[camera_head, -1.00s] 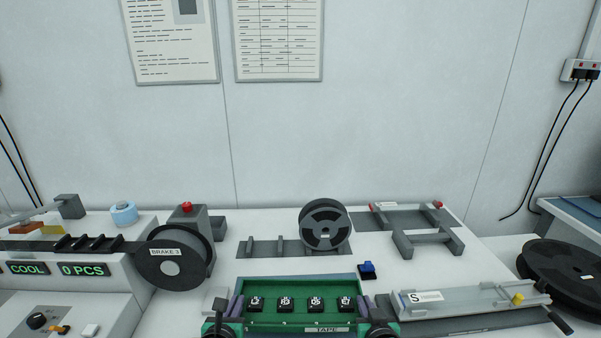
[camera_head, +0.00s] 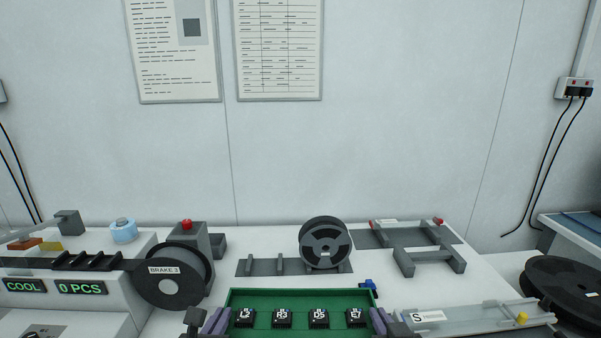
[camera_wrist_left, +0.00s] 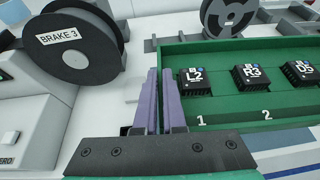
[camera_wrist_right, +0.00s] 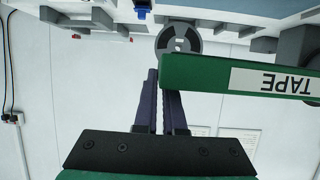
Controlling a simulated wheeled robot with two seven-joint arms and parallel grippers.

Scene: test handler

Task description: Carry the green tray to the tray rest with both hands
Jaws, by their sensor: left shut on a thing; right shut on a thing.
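The green tray (camera_head: 300,298) is at the bottom centre of the head view, with several black labelled chips standing in a row in it. My left gripper (camera_head: 215,320) is shut on its left end; the purple fingers also show in the left wrist view (camera_wrist_left: 160,85). My right gripper (camera_head: 382,320) is shut on its right end. In the right wrist view its fingers (camera_wrist_right: 158,85) are beside the tray's TAPE-labelled wall (camera_wrist_right: 220,75). The tray's front edge is cut off in the head view. A grey frame (camera_head: 430,264), which looks like the tray rest, stands empty at the back right.
A reel (camera_head: 325,243) stands on a grey base behind the tray. A BRAKE 3 reel (camera_head: 172,285) is at the left. A clear rail marked S (camera_head: 470,318) lies at the right, and a small blue part (camera_head: 369,285) sits just behind the tray.

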